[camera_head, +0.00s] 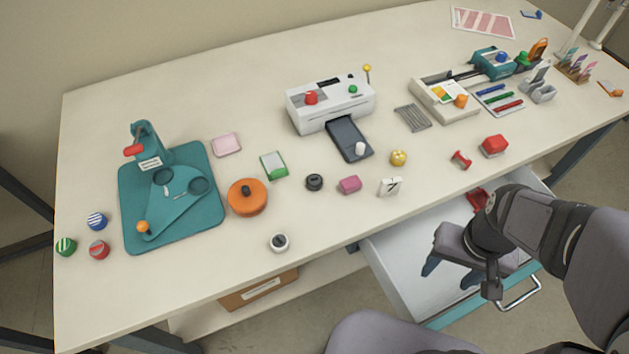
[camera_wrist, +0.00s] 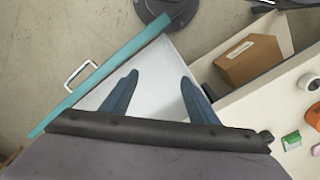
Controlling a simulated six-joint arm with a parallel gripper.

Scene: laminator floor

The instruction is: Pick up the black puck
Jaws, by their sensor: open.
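The black puck (camera_head: 314,182) is a small round black piece lying on the table in the head view, between the green-and-white block and the magenta block. My gripper (camera_head: 450,272) is open and empty, over the open white drawer at the table's front right, well to the right of the puck and nearer the front. In the wrist view its two blue fingers (camera_wrist: 160,78) stand apart against the pale drawer floor. I cannot tell how high above that floor they are.
The open drawer (camera_head: 395,282) has a teal front and a red item inside. The laminator (camera_head: 330,103) stands behind.

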